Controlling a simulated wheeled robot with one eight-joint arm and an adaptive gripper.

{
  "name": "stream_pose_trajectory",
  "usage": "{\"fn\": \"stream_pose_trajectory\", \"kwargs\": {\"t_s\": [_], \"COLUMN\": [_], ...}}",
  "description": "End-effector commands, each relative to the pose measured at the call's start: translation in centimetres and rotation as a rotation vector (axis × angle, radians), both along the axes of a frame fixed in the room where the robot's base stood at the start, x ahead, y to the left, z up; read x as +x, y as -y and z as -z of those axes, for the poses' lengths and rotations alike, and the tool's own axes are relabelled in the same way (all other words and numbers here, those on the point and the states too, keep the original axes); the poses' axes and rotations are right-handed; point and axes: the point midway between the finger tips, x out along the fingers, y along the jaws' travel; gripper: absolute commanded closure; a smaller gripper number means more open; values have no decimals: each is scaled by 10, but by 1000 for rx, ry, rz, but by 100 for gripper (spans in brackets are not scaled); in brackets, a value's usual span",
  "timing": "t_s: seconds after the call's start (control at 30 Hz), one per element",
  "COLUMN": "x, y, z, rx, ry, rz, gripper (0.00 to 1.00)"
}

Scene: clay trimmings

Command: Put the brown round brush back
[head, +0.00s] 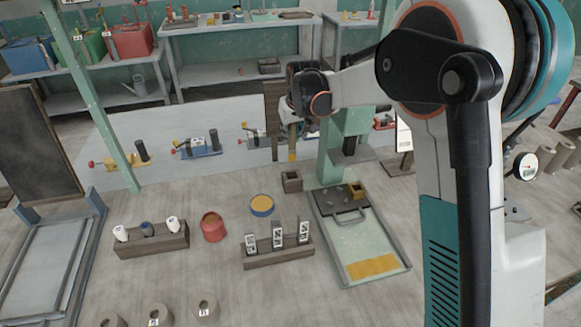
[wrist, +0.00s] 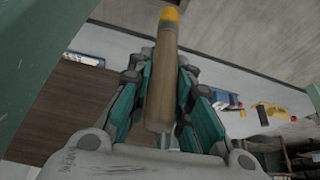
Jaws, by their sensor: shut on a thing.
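My gripper (head: 294,122) is raised over the middle of the bench in the head view. It is shut on the brown round brush (head: 292,141), a brown stick with a yellow end. The brush hangs roughly upright with the yellow end down, clear of the bench. In the wrist view the brush (wrist: 163,75) lies between the teal fingers of my gripper (wrist: 158,95), its yellow end pointing away. A small open brown box (head: 291,182) stands below and apart from the brush; I cannot tell what is inside it.
A green post (head: 336,150) stands just right of my gripper. A pale green tray (head: 360,240) lies in front of it. A brown panel (head: 272,118) is close behind. A red pot (head: 213,227), a blue-rimmed yellow tub (head: 262,205) and wooden racks (head: 150,245) stand to the left and front.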

Motion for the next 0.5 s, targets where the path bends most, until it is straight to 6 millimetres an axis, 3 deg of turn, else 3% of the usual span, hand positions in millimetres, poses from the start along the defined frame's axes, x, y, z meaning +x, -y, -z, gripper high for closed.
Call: {"fn": "stream_pose_trajectory", "kwargs": {"t_s": [0.03, 0.2, 0.33, 0.5], "x": [0, 0, 0, 0], "y": [0, 0, 0, 0], "z": [16, 54, 72, 81], "rx": [0, 0, 0, 0], "ry": [0, 0, 0, 0], "rz": [0, 0, 0, 0], "gripper": [100, 100, 100, 100]}}
